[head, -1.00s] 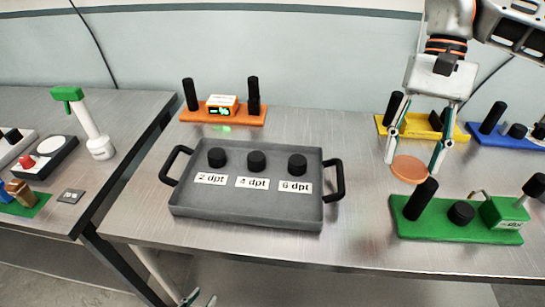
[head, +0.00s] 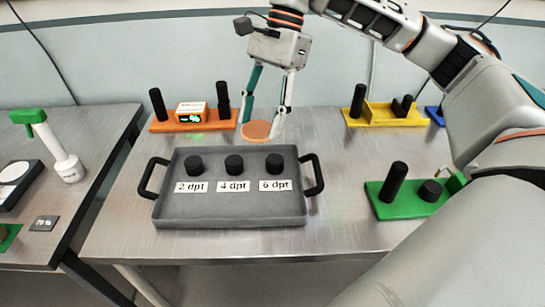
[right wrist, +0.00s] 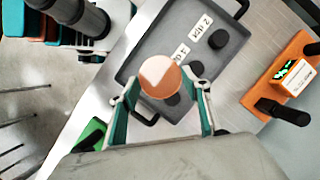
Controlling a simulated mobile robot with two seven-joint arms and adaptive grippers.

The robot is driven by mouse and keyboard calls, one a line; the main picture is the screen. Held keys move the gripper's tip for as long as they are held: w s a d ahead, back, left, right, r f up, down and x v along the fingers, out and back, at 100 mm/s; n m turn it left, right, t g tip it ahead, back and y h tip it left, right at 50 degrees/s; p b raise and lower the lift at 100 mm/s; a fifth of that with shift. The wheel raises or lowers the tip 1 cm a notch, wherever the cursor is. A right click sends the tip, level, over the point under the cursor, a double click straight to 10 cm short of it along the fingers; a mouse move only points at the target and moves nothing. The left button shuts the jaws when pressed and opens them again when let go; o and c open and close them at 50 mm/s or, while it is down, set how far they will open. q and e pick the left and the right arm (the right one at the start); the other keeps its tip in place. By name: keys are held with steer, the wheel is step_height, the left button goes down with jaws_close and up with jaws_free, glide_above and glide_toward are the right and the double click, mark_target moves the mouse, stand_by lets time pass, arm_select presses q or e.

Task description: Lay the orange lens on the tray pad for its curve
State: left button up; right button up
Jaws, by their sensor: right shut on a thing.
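The orange lens (head: 256,131) is a thin disc. My right gripper (head: 260,130) is shut on its edges and holds it up near the tray's back edge, between the 4 dpt and 6 dpt columns. The lens also shows between the fingertips in the right wrist view (right wrist: 160,76), covering part of the tray. The grey tray (head: 228,214) has three black round pads: 2 dpt (head: 193,165), 4 dpt (head: 234,165) and 6 dpt (head: 275,164), each with a white label in front. My left gripper is not in view.
An orange module (head: 215,127) with a lit green display and black posts stands behind the tray; its reading is unclear. A yellow module (head: 385,118) and a green module (head: 378,197) stand to the right. Black handles rise at both tray ends.

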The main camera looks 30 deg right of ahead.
steer(key=m, duration=0.2)
steer(key=d+r+m+t, duration=0.1)
steer(key=m, duration=0.1)
steer(key=shift+w+r+t, duration=0.1)
steer(key=shift+r+t, duration=0.05)
steer(key=shift+t, duration=0.15)
steer(key=w+d+r+m+t+h+p, duration=0.1)
steer(key=d+r+m+t+h+p, duration=0.25)
steer(key=m, duration=0.95)
steer(key=m+b, duration=0.2)
steer(key=b, duration=0.2)
glide_above(274, 158)
steer(key=s, duration=0.1)
steer(key=f, duration=1.3)
steer(key=shift+s+d, duration=0.15)
steer(key=shift+s, duration=0.05)
steer(key=shift+f+b, duration=0.3)
steer(key=shift+f, duration=0.5)
step_height(274, 158, down, 3)
steer(key=shift+f, duration=0.1)
steer(key=shift+t, duration=0.25)
